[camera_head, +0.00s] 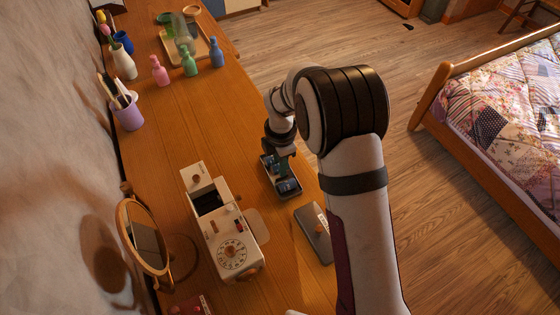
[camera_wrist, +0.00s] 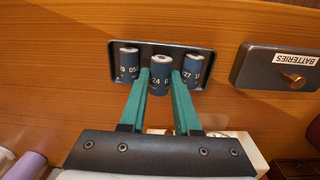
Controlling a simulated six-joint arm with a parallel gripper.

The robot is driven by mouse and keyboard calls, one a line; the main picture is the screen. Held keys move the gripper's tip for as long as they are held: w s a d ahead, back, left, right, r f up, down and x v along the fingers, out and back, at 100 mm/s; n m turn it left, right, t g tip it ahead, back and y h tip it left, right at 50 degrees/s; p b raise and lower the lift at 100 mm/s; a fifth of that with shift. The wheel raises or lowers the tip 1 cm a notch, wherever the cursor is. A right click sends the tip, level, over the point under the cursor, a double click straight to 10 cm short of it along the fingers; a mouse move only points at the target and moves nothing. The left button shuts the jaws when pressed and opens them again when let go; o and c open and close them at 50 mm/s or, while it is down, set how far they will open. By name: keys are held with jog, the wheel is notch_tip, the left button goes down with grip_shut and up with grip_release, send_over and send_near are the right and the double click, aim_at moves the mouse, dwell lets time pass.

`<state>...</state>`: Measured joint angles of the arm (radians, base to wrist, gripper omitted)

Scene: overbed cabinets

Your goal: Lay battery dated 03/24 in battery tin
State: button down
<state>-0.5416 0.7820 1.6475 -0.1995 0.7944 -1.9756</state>
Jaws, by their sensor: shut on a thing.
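My gripper (camera_wrist: 161,80) has green fingers shut on a blue battery (camera_wrist: 160,86) with a pale top; only "24" and part of a "0" can be read on it. In the head view my gripper (camera_head: 281,155) is above the tin (camera_head: 269,179).
The grey lid (camera_head: 313,236), labelled BATTERIES in the wrist view, lies beside the tin. A cream device (camera_head: 220,225) with a dial and open dark compartment is to the left. A round mirror (camera_head: 146,240), purple cup (camera_head: 128,115) and coloured bottles (camera_head: 189,64) stand farther off.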

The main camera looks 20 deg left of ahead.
jog(key=shift+f, duration=0.25)
jog(key=shift+f, duration=0.2)
jog(key=shift+f, duration=0.15)
dwell(0.3)
jog(key=shift+f, duration=0.35)
jog(key=c, duration=1)
grip_release()
